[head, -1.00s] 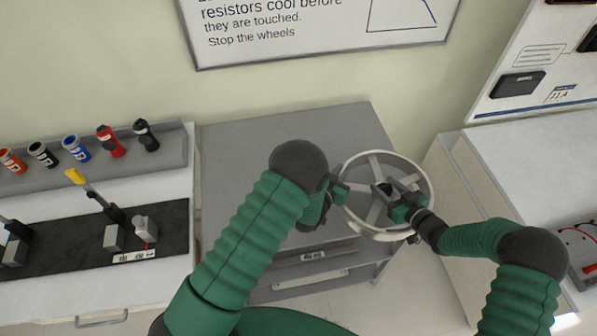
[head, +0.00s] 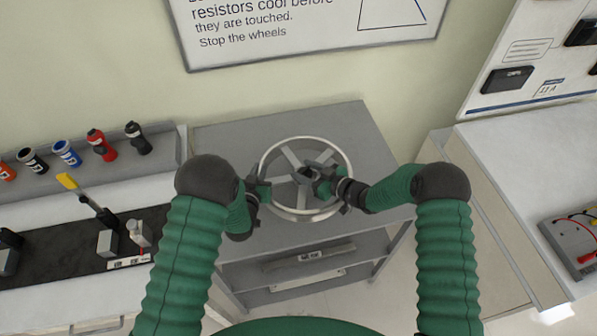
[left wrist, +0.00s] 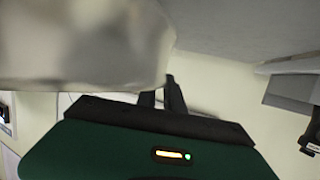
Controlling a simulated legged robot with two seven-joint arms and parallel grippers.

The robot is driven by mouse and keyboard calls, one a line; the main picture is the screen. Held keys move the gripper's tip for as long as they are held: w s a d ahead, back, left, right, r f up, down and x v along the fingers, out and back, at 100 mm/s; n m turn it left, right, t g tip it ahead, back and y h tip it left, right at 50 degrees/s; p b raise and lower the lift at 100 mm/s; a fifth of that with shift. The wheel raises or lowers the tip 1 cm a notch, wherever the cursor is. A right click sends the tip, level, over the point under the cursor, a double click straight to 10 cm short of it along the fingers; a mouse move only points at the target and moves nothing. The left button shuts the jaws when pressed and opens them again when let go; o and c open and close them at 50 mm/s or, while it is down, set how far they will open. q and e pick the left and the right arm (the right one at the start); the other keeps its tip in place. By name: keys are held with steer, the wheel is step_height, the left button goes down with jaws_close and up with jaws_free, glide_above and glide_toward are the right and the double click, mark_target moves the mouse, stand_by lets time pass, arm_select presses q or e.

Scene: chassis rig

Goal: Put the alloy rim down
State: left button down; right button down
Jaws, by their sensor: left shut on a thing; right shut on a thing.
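The alloy rim (head: 343,159) is a pale metal ring with spokes. In the head view it is over the grey cabinet top (head: 235,145), near its front edge. I cannot tell whether it touches the top. My left gripper (head: 262,190) is shut on the rim's left side. My right gripper (head: 318,181) is shut on the rim near its hub and partly covers the spokes. In the left wrist view a blurred pale surface, likely the rim (left wrist: 85,45), fills the upper left, and the left fingers (left wrist: 160,95) reach up beside it.
The grey cabinet has an open shelf (head: 310,258) below its top. A white bench with a black panel (head: 75,245) and several coloured plugs (head: 85,150) stands left. A white bench (head: 540,155) stands right. The cabinet top behind the rim is clear.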

arm_select(q)
steer(key=shift+w, duration=0.1)
arm_select(e)
steer(key=shift+a, duration=0.15)
